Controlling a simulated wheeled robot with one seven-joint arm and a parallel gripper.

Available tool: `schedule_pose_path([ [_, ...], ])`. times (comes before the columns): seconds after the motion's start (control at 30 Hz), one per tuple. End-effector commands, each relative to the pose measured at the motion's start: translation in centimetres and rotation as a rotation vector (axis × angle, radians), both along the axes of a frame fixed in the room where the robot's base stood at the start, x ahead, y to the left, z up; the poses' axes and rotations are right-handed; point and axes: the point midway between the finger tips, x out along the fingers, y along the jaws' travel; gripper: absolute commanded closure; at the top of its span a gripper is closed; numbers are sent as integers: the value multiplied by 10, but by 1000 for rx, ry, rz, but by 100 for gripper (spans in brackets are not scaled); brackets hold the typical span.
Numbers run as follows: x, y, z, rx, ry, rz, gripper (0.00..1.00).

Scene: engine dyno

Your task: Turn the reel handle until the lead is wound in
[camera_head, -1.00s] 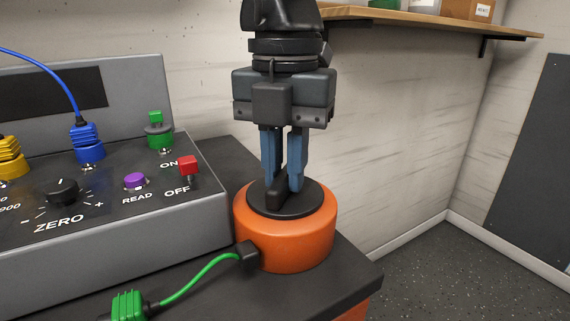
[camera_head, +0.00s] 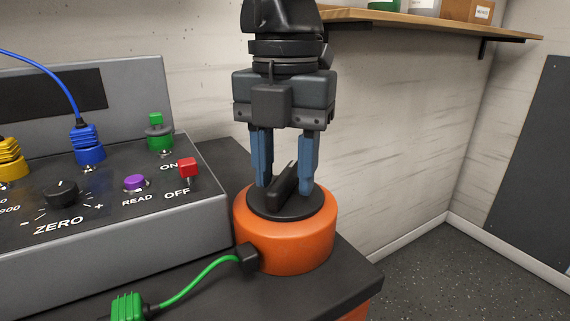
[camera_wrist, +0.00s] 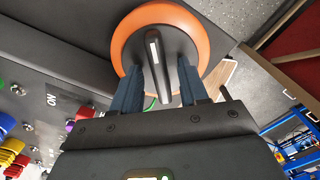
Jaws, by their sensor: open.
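The orange reel (camera_head: 284,240) stands on the dark bench top, with a black disc on top and a raised black bar handle (camera_head: 284,181) across it. A green lead (camera_head: 197,278) runs from a black outlet on the reel's left side to a green plug (camera_head: 128,305) lying on the bench. My gripper (camera_head: 285,188) points down over the reel, open, with one blue finger on each side of the handle and gaps between. In the wrist view the handle (camera_wrist: 157,68) lies between the open fingers (camera_wrist: 160,97), and the orange rim (camera_wrist: 125,35) circles it.
A grey console (camera_head: 110,215) with knobs, buttons and blue, yellow and green plugs stands close at the left of the reel. A wooden shelf (camera_head: 420,22) hangs on the wall at upper right. The bench edge is just right of the reel.

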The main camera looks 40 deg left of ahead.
Motion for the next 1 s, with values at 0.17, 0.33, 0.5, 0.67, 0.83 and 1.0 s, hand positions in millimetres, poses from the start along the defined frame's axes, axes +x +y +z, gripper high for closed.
schedule_pose_path([
  [0.17,0,0,7,0,-1,0,56],
  [0.33,0,0,28,2,-2,0,56],
  [0.5,0,0,57,2,-3,-1,56],
  [0.67,0,0,75,1,-2,0,56],
  [0.83,0,0,78,0,0,0,56],
  [1.0,0,0,78,0,0,3,56],
])
